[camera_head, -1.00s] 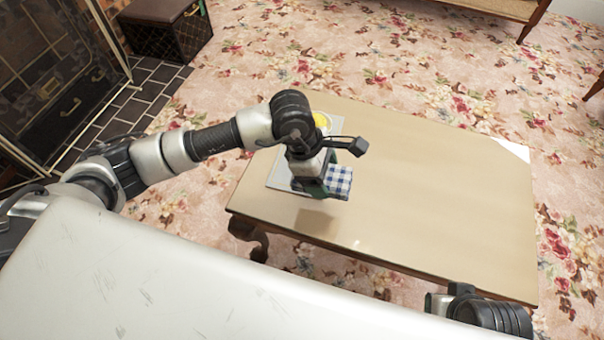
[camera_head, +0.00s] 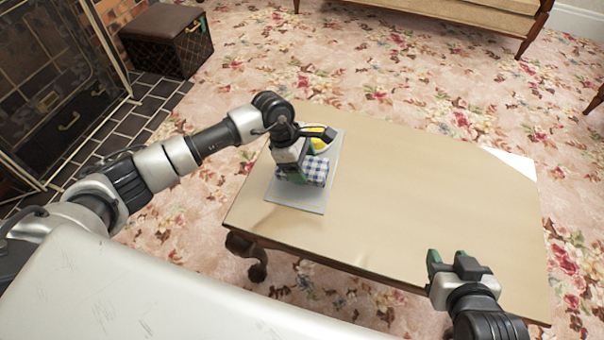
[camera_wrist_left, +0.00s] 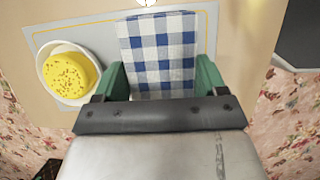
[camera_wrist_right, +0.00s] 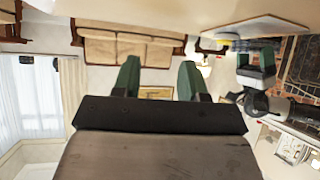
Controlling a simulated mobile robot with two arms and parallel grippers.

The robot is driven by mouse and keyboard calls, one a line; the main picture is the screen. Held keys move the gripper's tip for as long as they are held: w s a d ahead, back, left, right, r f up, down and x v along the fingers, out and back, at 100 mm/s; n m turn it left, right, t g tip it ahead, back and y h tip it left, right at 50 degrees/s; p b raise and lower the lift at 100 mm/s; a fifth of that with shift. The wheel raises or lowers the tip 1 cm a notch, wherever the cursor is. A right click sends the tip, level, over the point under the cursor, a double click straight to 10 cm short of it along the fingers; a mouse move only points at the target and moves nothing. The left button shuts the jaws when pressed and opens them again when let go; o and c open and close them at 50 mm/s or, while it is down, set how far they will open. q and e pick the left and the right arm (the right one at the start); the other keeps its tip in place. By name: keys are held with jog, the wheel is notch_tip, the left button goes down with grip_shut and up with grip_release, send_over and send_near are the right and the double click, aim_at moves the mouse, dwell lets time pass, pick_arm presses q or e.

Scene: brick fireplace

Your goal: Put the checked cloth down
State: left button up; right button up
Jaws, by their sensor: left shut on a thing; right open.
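The blue-and-white checked cloth (camera_head: 316,171) is over the grey mat on the table's left part in the head view. My left gripper (camera_head: 299,176) is shut on it. In the left wrist view the cloth (camera_wrist_left: 158,55) spans the space between the two green fingers. I cannot tell whether the cloth touches the mat. The grey mat (camera_head: 297,196) lies flat on the table. My right gripper (camera_head: 455,261) is open and empty at the table's front right edge. Its green fingers stand apart in the right wrist view (camera_wrist_right: 160,80).
The wooden table (camera_head: 400,200) is bare in the middle. A white sheet (camera_head: 513,162) lies at its far right corner.

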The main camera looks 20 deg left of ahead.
pick_arm(q)
jog(key=shift+w+a+f, duration=0.15)
jog(key=shift+w, duration=0.05)
notch_tip(320, 180, down, 3)
jog(key=shift+r+b, duration=0.1)
jog(key=shift+b, duration=0.4)
jog(key=shift+s+f, duration=0.1)
jog(key=shift+f, duration=0.25)
jog(key=shift+c, duration=0.3)
jog(key=o, duration=0.8)
jog(key=shift+f, duration=0.1)
jog(key=shift+o, duration=0.8)
pick_arm(e)
jog(key=w+r+t, duration=0.1)
jog(key=w+a+r+t, duration=0.1)
jog(key=r+t, duration=0.1)
jog(key=shift+w+a+y, duration=0.1)
jog(key=shift+w+y, duration=0.05)
jog(key=shift+y, duration=0.25)
